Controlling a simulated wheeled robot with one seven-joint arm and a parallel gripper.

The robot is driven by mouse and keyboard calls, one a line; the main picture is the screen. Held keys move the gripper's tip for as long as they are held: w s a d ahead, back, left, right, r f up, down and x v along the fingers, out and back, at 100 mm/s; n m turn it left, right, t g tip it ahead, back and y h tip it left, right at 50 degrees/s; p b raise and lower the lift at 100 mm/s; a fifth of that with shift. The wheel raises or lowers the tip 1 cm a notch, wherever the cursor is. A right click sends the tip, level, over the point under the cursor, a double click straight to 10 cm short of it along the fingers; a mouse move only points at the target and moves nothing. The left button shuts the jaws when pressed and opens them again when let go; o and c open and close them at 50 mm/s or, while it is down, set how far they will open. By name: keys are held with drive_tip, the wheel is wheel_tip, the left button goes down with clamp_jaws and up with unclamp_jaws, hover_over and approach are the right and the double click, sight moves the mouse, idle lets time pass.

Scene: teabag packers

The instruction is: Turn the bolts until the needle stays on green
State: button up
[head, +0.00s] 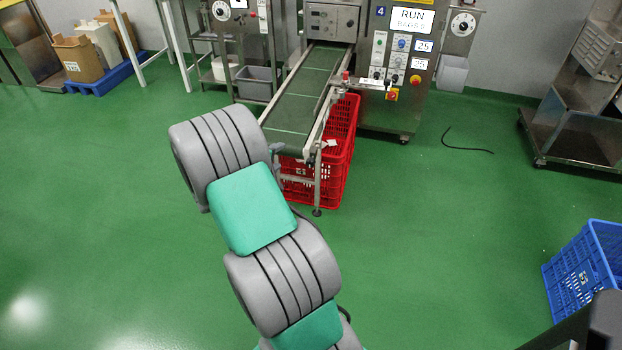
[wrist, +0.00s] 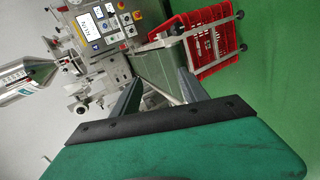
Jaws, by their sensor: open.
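I cannot make out any bolts. A conveyor belt (head: 300,92) runs out from the machine. My gripper (wrist: 158,76) shows in the wrist view with its two fingers apart and nothing between them. It faces the machine and conveyor from a distance. In the head view my arm hides the gripper.
A red crate (head: 335,165) stands under the conveyor's near end. A blue crate (head: 585,272) is at lower right, and a steel cart (head: 580,130) at right. A black cable (head: 468,149) lies on the green floor (head: 440,240), which is otherwise open around me.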

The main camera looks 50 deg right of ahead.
drive_tip(key=s+d+f+n+h+b, duration=0.3)
drive_tip(key=d+f+n, duration=0.35)
drive_tip(key=f, duration=0.35)
drive_tip(key=n+t+h+b, duration=0.1)
drive_tip(key=n+t, duration=0.2)
drive_tip(key=n, duration=0.1)
approach(310, 164)
drive_tip(key=d, duration=0.2)
drive_tip(key=x, duration=0.7)
drive_tip(key=shift+w+f, duration=0.1)
drive_tip(key=shift+w, duration=0.3)
clamp_jaws()
